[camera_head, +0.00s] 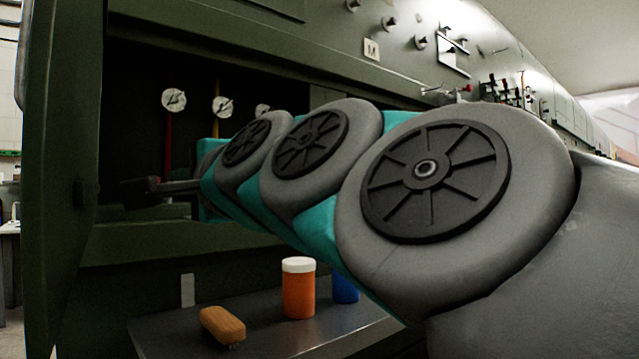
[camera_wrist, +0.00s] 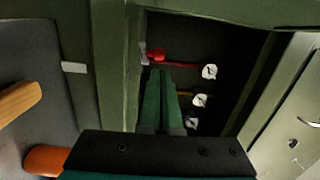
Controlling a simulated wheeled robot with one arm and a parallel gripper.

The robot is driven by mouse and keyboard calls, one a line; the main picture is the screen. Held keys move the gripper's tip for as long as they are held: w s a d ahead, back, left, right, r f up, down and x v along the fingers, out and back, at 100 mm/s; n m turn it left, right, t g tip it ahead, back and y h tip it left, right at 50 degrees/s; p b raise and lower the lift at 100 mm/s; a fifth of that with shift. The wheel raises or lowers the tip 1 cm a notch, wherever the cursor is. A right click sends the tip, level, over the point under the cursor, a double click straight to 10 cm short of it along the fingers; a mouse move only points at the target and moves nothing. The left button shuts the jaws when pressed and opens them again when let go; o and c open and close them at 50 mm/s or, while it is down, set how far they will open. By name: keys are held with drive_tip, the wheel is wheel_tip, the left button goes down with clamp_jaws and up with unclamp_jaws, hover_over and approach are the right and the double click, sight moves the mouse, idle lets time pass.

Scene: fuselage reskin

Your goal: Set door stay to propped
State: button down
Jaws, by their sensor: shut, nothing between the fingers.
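A dark green door (camera_head: 62,165) stands open at the left of a dark bay in the head view. A small dark fitting (camera_head: 80,192) sits on its inner side. I cannot make out for sure which part is the door stay. My gripper (camera_head: 128,187) reaches left across the bay opening, its tips apart from the door in the picture.
White round tags (camera_head: 174,99) hang on rods in the bay. Below is a grey shelf (camera_head: 270,340) with an orange white-capped jar (camera_head: 298,290), a tan block (camera_head: 222,325) and a blue container (camera_head: 345,290). A panel with knobs and an M label (camera_head: 371,49) is above.

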drive_tip(key=shift+v, duration=2.35)
